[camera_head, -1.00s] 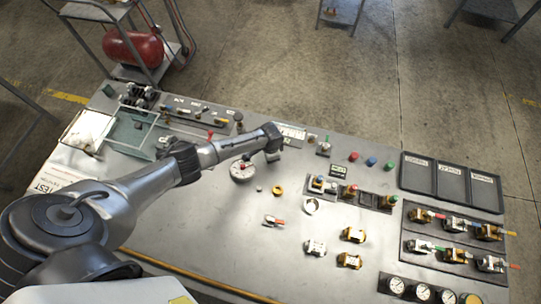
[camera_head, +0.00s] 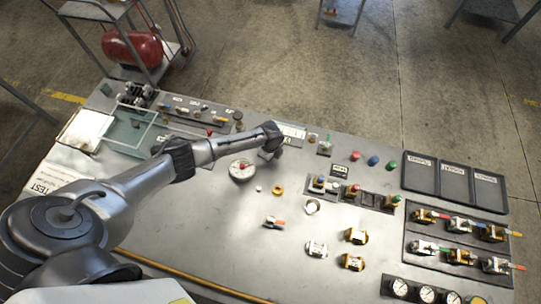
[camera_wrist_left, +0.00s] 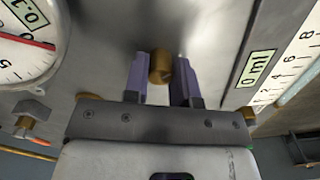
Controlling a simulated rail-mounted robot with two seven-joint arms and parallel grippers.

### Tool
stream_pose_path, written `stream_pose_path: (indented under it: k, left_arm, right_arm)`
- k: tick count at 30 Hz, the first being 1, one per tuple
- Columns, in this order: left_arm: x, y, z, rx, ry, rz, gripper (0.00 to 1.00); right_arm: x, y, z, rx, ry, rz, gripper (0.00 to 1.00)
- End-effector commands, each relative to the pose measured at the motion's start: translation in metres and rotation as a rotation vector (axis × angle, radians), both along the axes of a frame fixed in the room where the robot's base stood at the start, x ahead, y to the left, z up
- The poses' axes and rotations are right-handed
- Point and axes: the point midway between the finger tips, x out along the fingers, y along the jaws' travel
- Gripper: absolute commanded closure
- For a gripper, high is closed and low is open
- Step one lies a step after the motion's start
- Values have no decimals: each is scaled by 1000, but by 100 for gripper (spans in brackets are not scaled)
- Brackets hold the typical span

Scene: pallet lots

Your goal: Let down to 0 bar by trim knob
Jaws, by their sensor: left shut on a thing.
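My left arm reaches across the panel from the left in the head view, with its gripper (camera_head: 269,152) low over the panel beside the round gauge (camera_head: 242,170). In the left wrist view, the two purple fingers of my left gripper (camera_wrist_left: 160,82) stand either side of a small round brass knob (camera_wrist_left: 160,67) and are shut on it. The white gauge (camera_wrist_left: 25,50) is partly cut off at the left of that view. Its red needle lies near the 0 mark; its exact reading cannot be told. My right gripper is not in view.
A scale plate marked 0 ml (camera_wrist_left: 285,75) stands right of the gripper in the wrist view. Valves with coloured handles (camera_head: 460,225), black trays (camera_head: 455,180) and loose brass fittings (camera_head: 355,236) lie to the right on the panel.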

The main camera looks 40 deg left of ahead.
Motion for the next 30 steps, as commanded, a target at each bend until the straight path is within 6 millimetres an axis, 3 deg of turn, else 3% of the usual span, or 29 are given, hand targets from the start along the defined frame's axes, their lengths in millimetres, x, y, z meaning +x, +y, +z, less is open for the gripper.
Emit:
stream_pose_path:
  k: [15,30]
  left_arm:
    - [0,0,0,0,0,-348,99]
    - [0,0,1,1,0,-436,99]
  right_arm:
    - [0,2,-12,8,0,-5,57]
    - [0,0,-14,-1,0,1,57]
